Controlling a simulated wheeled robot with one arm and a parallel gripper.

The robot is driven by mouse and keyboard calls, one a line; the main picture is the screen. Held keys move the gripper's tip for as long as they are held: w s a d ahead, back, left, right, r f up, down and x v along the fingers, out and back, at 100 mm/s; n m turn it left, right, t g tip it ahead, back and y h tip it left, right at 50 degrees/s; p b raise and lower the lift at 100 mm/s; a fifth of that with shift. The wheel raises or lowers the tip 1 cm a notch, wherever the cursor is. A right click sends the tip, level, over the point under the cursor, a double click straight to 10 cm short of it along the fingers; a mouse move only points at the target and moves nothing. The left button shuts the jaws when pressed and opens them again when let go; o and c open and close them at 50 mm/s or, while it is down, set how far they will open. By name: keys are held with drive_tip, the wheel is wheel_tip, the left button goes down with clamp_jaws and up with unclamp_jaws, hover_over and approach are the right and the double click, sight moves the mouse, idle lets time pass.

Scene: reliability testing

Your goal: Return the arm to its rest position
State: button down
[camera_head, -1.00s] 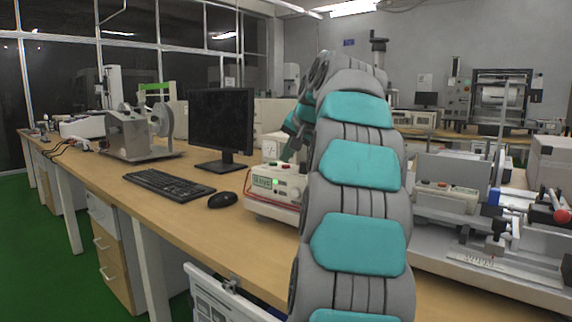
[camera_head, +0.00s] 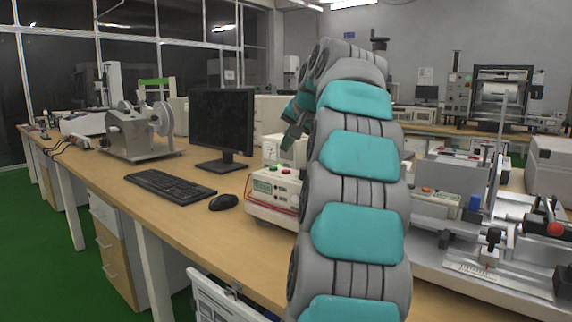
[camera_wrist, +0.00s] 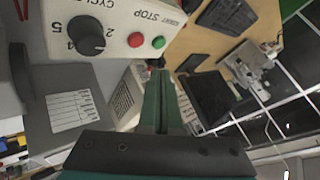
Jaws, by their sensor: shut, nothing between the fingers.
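My arm (camera_head: 355,230), grey with teal pads, rises from the bottom centre of the head view and bends over at the top. My gripper (camera_head: 288,143) shows small to the left of the arm's bend, above the control box. It is shut and empty. In the wrist view its green fingers (camera_wrist: 158,75) lie together and point away from the camera.
A monitor (camera_head: 222,122), keyboard (camera_head: 168,185) and mouse (camera_head: 223,202) stand left of the control box on the bench. Test machines (camera_head: 470,205) fill the right side. In the wrist view, a panel with a black knob (camera_wrist: 86,35) is close at upper left.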

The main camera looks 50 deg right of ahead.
drive_tip(key=shift+r+p, duration=0.5)
drive_tip(key=shift+r, duration=0.4)
drive_tip(key=a+f+n+g+y, duration=0.2)
drive_tip(key=a+f, duration=0.4)
drive_tip(key=a, duration=0.5)
drive_tip(key=a+f+n+g+y, duration=0.1)
drive_tip(key=a+f+n, duration=0.2)
drive_tip(key=a+f, duration=0.55)
drive_tip(key=s+a+f+n+g+y, duration=0.1)
drive_tip(key=s+a+f+n+g, duration=0.1)
drive_tip(key=s+a+f, duration=0.35)
drive_tip(key=s+a+f+n+g, duration=0.1)
drive_tip(key=s+a+f, duration=0.2)
drive_tip(key=a, duration=0.6)
drive_tip(key=s+a+f+n+g, duration=0.2)
drive_tip(key=s+a+f, duration=0.2)
drive_tip(key=s+f, duration=0.3)
drive_tip(key=s+a+f+n+g+h, duration=0.1)
drive_tip(key=s+f, duration=0.6)
drive_tip(key=s, duration=0.7)
drive_tip(key=a+n+g, duration=0.1)
drive_tip(key=a, duration=0.1)
drive_tip(key=shift+s+a+f+n, duration=0.2)
drive_tip(key=shift+s+a+n, duration=0.1)
drive_tip(key=shift+a+n, duration=0.1)
